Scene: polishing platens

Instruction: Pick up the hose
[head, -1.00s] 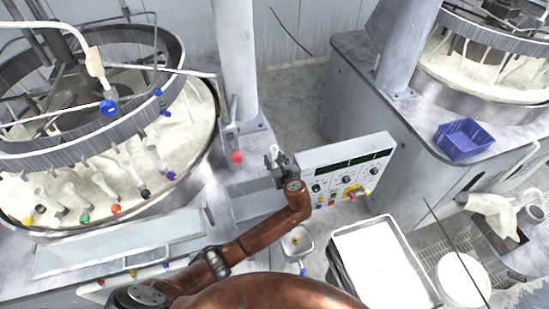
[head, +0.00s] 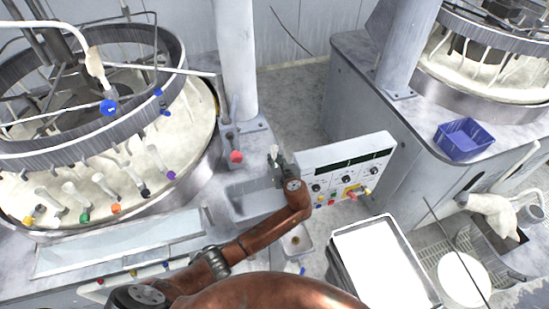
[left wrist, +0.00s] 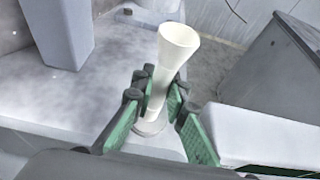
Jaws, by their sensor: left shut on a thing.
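The hose appears as a white tube with a flared upper end (left wrist: 176,48) in the left wrist view. It stands nearly upright, tilted slightly right, and its lower end meets a small round ring at the grey surface. My left gripper (left wrist: 158,95) is shut on the tube, its green fingers on either side below the flare. In the head view my left gripper (head: 277,160) is small, left of the control panel, with the tube's pale tip (head: 273,150) above it. I cannot tell whether the tube's lower end is lifted clear. My right gripper is not in view.
The control panel (head: 345,168) stands close right of the gripper, and the grey column (head: 237,65) is behind left. A red-tipped lever (head: 236,157) is left of it. A shallow grey basin (head: 255,200) lies below. A white-topped tray (head: 385,265) is at front right.

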